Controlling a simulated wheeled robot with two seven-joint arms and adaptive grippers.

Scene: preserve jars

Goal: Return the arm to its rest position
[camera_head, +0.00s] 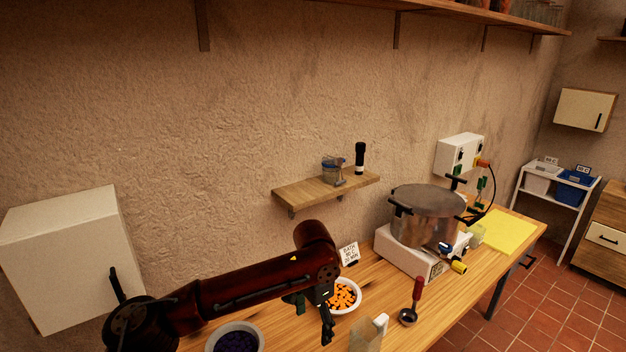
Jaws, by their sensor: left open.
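My left arm (240,287) is dark red. It reaches in from the lower left and stretches to the right above the wooden table. My left gripper (314,314) hangs down from its end, open, with nothing seen between its fingers. It is beside the bowl of orange pieces (344,296) and covers part of that bowl's left side. My right gripper is not in view.
A bowl of dark purple pieces (236,341) sits below my arm. A ladle (409,315) lies right of my gripper. A large pot (430,215) stands on a white appliance (403,254). A wall shelf (318,190) and white cabinet (62,255) are behind.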

